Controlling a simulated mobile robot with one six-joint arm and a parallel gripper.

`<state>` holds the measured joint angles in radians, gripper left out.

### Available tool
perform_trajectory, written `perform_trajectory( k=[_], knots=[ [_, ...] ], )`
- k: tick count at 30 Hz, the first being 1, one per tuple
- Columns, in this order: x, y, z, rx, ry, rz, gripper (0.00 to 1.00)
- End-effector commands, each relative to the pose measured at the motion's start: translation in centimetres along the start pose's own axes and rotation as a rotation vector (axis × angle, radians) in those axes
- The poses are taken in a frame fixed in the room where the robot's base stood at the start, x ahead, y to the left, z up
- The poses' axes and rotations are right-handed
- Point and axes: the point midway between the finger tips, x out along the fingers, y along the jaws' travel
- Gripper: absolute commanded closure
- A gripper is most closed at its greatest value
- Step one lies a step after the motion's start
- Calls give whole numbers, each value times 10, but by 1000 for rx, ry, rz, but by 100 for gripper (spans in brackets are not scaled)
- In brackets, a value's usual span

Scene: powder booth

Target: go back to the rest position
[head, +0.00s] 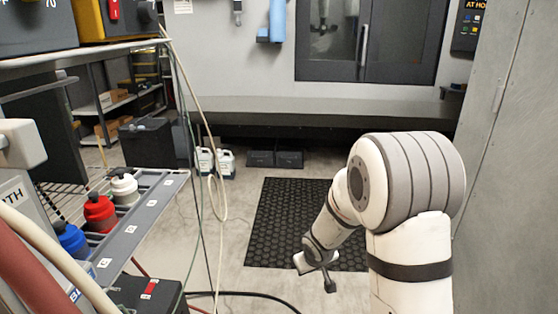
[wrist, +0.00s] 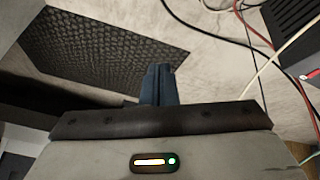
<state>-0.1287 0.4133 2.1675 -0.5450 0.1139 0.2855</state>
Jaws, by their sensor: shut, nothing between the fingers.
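My gripper (head: 329,284) hangs low over the floor, near the front edge of the black mat in the head view. In the wrist view my gripper (wrist: 159,84) shows its dark fingers together, with nothing between them. My arm bends down from the right side of the head view. The gripper is apart from the shelf and the bottles.
A grey shelf (head: 135,225) at left holds a blue bottle (head: 70,238), a red bottle (head: 99,213) and a white bottle (head: 125,188). Hoses and cables hang beside it. A black mat (head: 285,215) lies before the booth. A grey panel (head: 505,150) stands close at right.

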Motion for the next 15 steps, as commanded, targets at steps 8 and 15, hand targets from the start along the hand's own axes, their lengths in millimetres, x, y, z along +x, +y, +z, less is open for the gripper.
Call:
perform_trajectory(
  k=[8, 15],
  knots=[
    [-177, 44, 15, 150, -86, 78, 100],
    [-302, 46, 54, 269, -167, 59, 100]
  ],
)
